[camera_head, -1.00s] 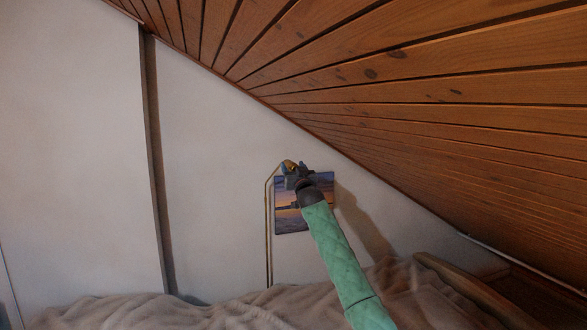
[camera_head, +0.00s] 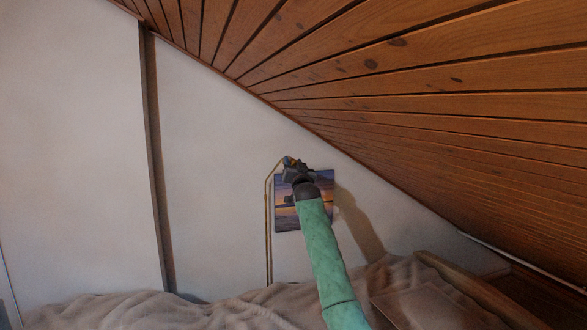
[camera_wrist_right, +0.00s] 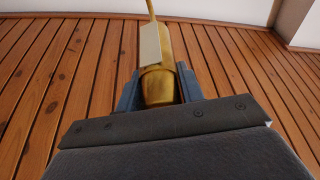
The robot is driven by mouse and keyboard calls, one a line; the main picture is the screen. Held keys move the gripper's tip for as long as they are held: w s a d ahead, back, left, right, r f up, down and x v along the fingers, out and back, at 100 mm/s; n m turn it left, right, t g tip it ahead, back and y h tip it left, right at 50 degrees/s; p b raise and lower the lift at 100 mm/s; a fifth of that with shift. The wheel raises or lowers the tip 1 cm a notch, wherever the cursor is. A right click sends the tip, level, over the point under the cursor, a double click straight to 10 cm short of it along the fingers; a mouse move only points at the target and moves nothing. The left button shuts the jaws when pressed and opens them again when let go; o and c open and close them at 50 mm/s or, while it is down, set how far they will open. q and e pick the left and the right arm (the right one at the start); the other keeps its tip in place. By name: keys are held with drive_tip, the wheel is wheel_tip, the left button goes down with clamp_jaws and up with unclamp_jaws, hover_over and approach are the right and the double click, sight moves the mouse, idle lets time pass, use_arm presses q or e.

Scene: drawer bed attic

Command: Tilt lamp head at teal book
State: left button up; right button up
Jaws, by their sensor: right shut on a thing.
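The brass lamp (camera_head: 267,225) rises as a thin stem beside a picture on the white wall and bends over at the top. Its small head (camera_head: 289,162) is at my right gripper (camera_head: 292,166). In the right wrist view, the gold lamp head (camera_wrist_right: 158,85) sits between the two fingers of my right gripper (camera_wrist_right: 160,88), which is shut on it. A pale plate (camera_wrist_right: 150,44) and a thin brass rod show above the head. My wrist and green arm partly cover the lamp head in the head view. I see no teal book. My left gripper is not in view.
A sunset picture (camera_head: 319,188) hangs just behind my right wrist. The sloping plank ceiling (camera_head: 420,90) comes down close on the right. A rumpled brown blanket (camera_head: 200,312) covers the bed below, with a wooden bed edge (camera_head: 470,285) at right. The left wall is clear.

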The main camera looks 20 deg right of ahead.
drive_tip(key=shift+a+m+h, duration=0.1)
drive_tip(key=shift+m+h, duration=0.5)
drive_tip(key=shift+m, duration=0.4)
drive_tip(key=shift+m+g+h, duration=0.3)
drive_tip(key=shift+m, duration=0.6)
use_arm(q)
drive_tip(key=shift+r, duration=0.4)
use_arm(e)
drive_tip(key=shift+d+m+g+h, duration=0.25)
drive_tip(key=shift+m+h, duration=0.35)
drive_tip(key=shift+m, duration=0.5)
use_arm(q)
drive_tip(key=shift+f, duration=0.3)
use_arm(e)
drive_tip(key=o, duration=0.9)
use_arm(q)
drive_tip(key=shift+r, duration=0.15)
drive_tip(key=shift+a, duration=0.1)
use_arm(e)
drive_tip(key=shift+s+a+f, duration=0.1)
